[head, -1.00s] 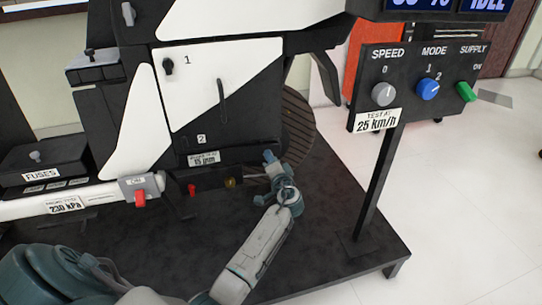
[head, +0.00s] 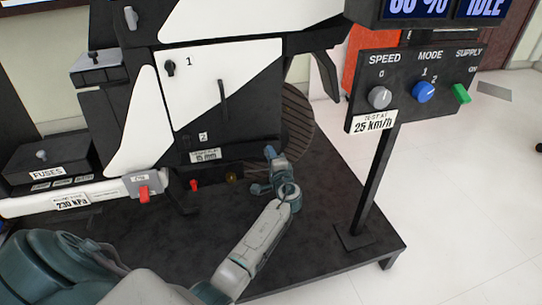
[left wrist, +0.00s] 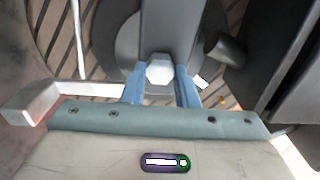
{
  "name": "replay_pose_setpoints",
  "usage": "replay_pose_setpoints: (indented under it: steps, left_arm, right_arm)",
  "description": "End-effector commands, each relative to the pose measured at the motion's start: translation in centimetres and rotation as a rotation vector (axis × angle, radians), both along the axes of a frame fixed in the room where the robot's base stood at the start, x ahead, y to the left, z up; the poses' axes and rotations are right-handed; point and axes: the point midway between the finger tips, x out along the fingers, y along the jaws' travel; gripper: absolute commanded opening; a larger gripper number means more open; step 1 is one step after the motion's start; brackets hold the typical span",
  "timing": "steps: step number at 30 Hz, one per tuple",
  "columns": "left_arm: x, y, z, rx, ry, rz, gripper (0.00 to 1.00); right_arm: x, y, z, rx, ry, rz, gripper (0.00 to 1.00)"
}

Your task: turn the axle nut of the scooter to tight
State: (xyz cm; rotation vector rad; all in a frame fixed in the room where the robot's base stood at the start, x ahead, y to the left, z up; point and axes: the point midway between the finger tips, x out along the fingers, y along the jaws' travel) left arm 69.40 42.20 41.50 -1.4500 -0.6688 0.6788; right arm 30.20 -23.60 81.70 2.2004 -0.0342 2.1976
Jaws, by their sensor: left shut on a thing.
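The black-and-white scooter (head: 135,125) stands on a dark platform, with its brown ribbed wheel (head: 300,120) at its right end. In the left wrist view the axle nut is a pale hexagonal head (left wrist: 159,71) on a grey arm in front of the wheel (left wrist: 60,35). My left gripper (head: 268,168) is low in front of the wheel in the head view. In the left wrist view its blue fingers (left wrist: 160,82) are shut on the nut, one on each side. In the head view the nut cannot be made out behind the gripper. My right gripper is not in view.
A control panel (head: 410,112) with SPEED, MODE and SUPPLY knobs stands on a black post (head: 375,180) to the right. A dark cylinder (left wrist: 228,50) juts out close to the fingers.

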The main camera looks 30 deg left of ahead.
Motion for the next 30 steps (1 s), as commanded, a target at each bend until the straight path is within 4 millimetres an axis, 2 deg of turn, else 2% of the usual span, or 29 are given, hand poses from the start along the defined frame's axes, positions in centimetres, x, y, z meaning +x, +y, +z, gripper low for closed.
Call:
replay_pose_setpoints:
  steps: [8, 9, 12, 23, 30]
  left_arm:
    - [0.0, -0.1, -0.2, 0.000, 0.004, -0.001, 0.04]
    - [0.0, -0.1, -0.2, 0.000, 0.004, -0.001, 0.29]
    - [0.0, -0.1, -0.1, 0.000, 0.003, -0.001, 0.48]
    - [-0.3, -0.4, 0.0, -0.001, 0.001, -0.001, 0.49]
    - [-2.9, -3.5, 0.0, -0.004, 0.003, -0.003, 0.49]
  right_arm:
    - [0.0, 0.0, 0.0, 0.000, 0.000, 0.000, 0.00]
    - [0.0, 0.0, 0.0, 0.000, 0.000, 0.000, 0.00]
    - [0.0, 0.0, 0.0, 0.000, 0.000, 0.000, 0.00]
    - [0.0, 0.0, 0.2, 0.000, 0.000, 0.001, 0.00]
    - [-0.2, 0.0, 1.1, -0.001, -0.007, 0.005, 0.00]
